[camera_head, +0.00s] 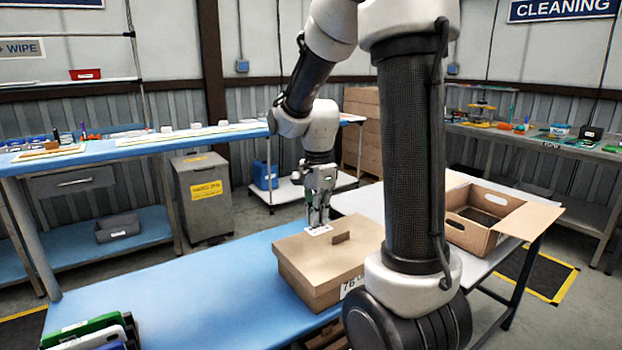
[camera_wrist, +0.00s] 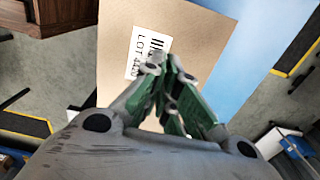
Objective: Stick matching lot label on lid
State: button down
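A brown carton (camera_head: 310,262) with its lid on stands on the blue table. A white lot label (camera_head: 313,231) lies flat at the fingertips, on or just above the lid; I cannot tell which. In the wrist view the label (camera_wrist: 146,48) shows a barcode and "LOT" print, its last digits hard to read. The fingertips (camera_wrist: 166,70) cover one edge of it.
An open carton (camera_head: 470,236) stands on the white table at right. Dark trays with green and white edges (camera_head: 92,333) are at the front left. The blue table (camera_head: 200,290) is clear left of the carton. A grey bin (camera_head: 204,200) stands behind.

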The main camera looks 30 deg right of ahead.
aim_at(315, 247)
jog(key=shift+w+d+f, duration=0.15)
jog(key=shift+w+f, duration=0.45)
jog(key=shift+w, duration=0.25)
jog(key=shift+f, duration=3.15)
jog(key=shift+f, duration=0.2)
jog(key=c, duration=1.6)
grip_release()
jog(key=shift+o, duration=0.2)
notch_tip(315, 247, up, 18)
